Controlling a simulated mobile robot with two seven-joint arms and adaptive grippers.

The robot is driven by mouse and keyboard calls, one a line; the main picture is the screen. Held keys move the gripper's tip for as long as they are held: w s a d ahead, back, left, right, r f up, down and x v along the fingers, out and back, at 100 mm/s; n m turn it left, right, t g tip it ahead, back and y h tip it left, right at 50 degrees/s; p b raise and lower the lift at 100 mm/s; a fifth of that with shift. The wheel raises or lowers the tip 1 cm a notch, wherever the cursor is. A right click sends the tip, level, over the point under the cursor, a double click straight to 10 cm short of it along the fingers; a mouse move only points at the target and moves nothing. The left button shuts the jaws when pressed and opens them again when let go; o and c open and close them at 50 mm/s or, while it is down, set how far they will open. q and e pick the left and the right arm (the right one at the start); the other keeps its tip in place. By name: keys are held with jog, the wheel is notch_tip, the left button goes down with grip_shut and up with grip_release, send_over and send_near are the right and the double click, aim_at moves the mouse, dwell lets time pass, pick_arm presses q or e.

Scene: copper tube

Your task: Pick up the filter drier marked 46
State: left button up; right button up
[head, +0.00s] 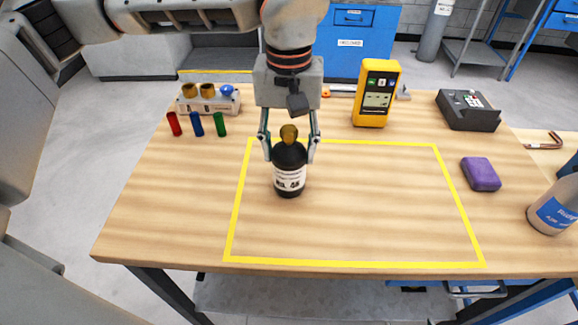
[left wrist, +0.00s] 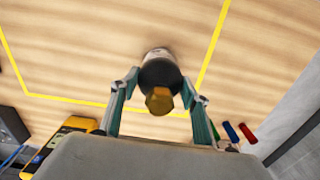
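The filter drier (head: 289,181) is a dark bottle-like body with a brass-coloured top and a white label that seems to read 46. It stands upright on the wooden table, inside the yellow outline near its back left. My left gripper (head: 290,156) reaches down over it with one finger on each side. The fingers are spread, and small gaps seem to show beside the body. In the left wrist view, the drier (left wrist: 160,78) lies between the two fingers of the left gripper (left wrist: 160,84). My right gripper is not in view.
A yellow meter (head: 376,93) stands behind the outline. A rack (head: 209,100) and red, blue and green cylinders (head: 196,124) are at the back left. A purple block (head: 480,174), a dark device (head: 468,110) and a grey bottle (head: 555,208) are right. The outlined area's front and right are clear.

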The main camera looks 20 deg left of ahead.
pick_arm(q)
grip_shut()
jog(key=shift+r, duration=0.15)
